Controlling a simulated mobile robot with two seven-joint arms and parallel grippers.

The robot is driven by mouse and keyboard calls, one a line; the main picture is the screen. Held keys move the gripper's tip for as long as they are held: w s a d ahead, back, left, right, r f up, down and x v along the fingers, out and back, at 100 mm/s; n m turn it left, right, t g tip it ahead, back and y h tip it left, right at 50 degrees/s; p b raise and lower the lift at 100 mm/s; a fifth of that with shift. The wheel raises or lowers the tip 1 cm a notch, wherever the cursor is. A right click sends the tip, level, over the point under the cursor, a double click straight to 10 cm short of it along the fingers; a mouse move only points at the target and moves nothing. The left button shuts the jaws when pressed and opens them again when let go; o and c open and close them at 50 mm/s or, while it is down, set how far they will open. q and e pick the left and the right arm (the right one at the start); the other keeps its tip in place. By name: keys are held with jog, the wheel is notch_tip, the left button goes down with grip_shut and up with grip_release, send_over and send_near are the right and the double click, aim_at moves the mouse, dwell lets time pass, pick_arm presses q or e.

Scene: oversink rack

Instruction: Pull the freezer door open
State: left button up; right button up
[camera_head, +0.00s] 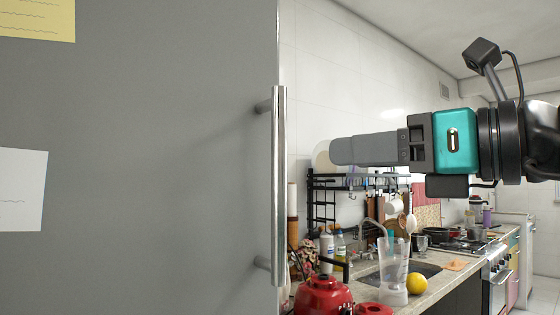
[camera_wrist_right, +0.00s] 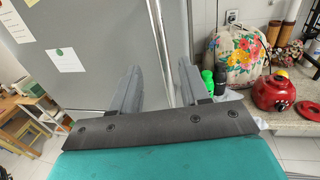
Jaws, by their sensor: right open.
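The freezer door (camera_head: 150,150) is a large grey panel filling the left of the head view; it looks closed. Its long vertical metal bar handle (camera_head: 279,185) runs along the door's right edge on two short mounts. My right gripper (camera_head: 335,151) points left toward the handle, with a visible gap between fingertips and bar. In the right wrist view the gripper (camera_wrist_right: 160,66) is open and empty, and the handle (camera_wrist_right: 156,30) appears in line between the two fingers. The fingers do not seem to touch it. The lower part of the handle is hidden there by my gripper. My left gripper is not in view.
A counter (camera_head: 435,287) stands right of the door, with a red kettle (camera_head: 323,297), a clear blender jug (camera_head: 393,268) and a lemon (camera_head: 417,283). A black dish rack (camera_head: 322,200) is behind. A floral cover (camera_wrist_right: 238,57) stands beside the door in the wrist view.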

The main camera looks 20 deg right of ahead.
aim_at(285, 157)
jog(key=p+x, duration=0.3)
jog(key=x, duration=0.9)
jog(key=shift+w+a, duration=0.1)
jog(key=shift+w, duration=0.3)
grip_shut()
